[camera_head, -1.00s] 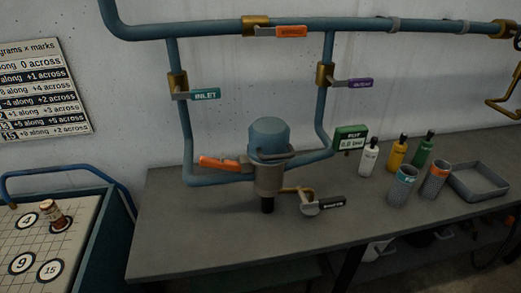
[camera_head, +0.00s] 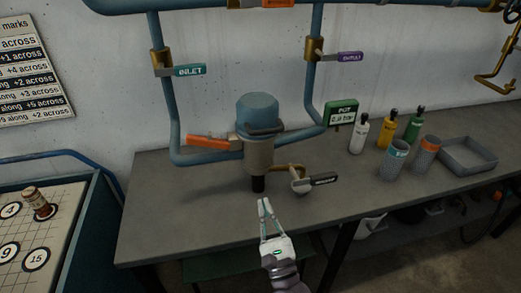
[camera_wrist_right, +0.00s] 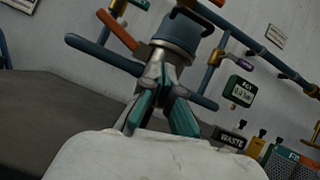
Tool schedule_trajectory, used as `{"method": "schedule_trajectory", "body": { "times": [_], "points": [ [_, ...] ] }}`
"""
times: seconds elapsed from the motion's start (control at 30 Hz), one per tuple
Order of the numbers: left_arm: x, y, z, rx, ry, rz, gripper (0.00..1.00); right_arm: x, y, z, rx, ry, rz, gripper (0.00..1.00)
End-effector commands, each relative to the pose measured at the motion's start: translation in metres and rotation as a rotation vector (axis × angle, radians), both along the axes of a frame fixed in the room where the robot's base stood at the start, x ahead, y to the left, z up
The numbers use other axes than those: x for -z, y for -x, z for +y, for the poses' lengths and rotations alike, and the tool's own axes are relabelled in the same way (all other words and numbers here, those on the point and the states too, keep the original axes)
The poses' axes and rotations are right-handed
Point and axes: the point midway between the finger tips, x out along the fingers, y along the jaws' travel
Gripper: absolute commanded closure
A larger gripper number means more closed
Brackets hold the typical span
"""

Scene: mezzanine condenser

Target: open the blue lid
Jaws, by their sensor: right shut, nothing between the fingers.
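The blue lid (camera_head: 258,112) is a domed cap on top of a grey-brown metal pot (camera_head: 259,155), with a dark bar handle across its front. It looks closed. In the right wrist view the blue lid (camera_wrist_right: 180,38) is at the top, behind the fingers. An orange lever (camera_head: 208,141) sticks out to the left of the pot. My right gripper (camera_head: 264,203) is shut and empty, in front of and below the pot, apart from the lid. It also shows in the right wrist view (camera_wrist_right: 160,75). My left gripper is not in view.
Blue pipes carry an INLET lever (camera_head: 190,71) and a purple-tagged lever (camera_head: 349,57). A black-tagged lever (camera_head: 318,181) is right of the pot. Bottles (camera_head: 386,129), cups (camera_head: 395,160) and a grey tray (camera_head: 468,156) stand right. The bench front-left is clear.

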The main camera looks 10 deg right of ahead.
Motion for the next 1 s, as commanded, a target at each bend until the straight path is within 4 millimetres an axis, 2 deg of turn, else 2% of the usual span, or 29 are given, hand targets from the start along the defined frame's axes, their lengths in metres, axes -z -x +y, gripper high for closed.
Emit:
{"method": "schedule_trajectory", "body": {
  "times": [0.1,0.27,0.73,0.8,1.0],
  "points": [
    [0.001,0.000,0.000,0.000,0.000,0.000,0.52,-0.014,0.002,-0.008,-0.028,-0.151,-0.048,1.00],
    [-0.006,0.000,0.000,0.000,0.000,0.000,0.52,-0.025,-0.006,-0.010,-0.034,-0.192,-0.061,1.00],
    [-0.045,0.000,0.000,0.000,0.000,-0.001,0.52,-0.079,-0.084,-0.007,-0.033,-0.187,-0.060,1.00],
    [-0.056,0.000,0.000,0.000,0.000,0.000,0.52,-0.093,-0.083,-0.007,-0.033,-0.187,-0.059,1.00],
    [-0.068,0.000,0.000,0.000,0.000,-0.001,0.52,-0.109,-0.087,-0.007,-0.034,-0.185,-0.057,1.00]
  ]
}}
